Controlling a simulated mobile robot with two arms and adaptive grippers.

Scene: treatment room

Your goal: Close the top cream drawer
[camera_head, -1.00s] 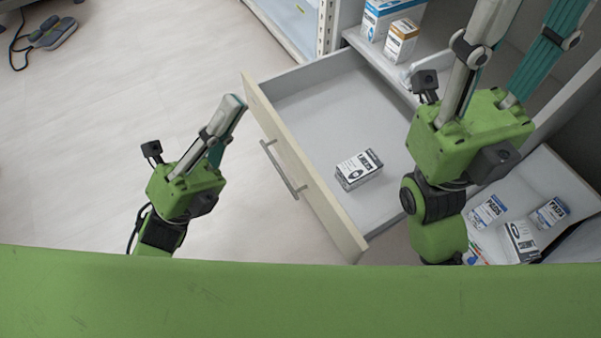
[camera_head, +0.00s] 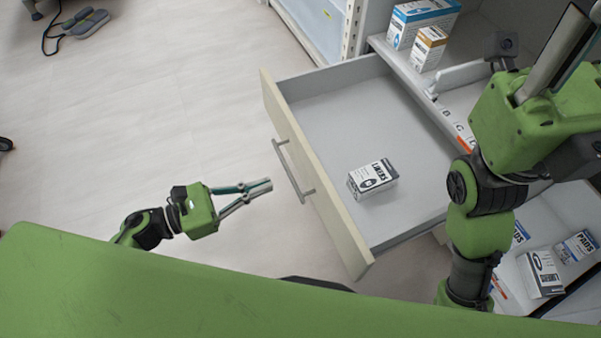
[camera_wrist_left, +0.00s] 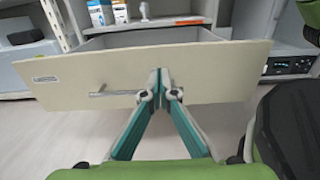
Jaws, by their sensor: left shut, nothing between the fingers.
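The top cream drawer (camera_head: 318,175) stands pulled out of its cabinet in the head view, with a bar handle (camera_head: 294,171) on its front. A white and black box (camera_head: 372,178) lies inside it. My left gripper (camera_head: 268,185) is shut and empty, a short way in front of the drawer front, pointing at it.
Boxes (camera_head: 421,22) stand on the shelf behind the drawer. Several more boxes (camera_head: 541,272) lie in a lower compartment at the right, near my right arm. The floor (camera_head: 150,110) left of the drawer is clear. A foot pedal (camera_head: 86,23) lies far left.

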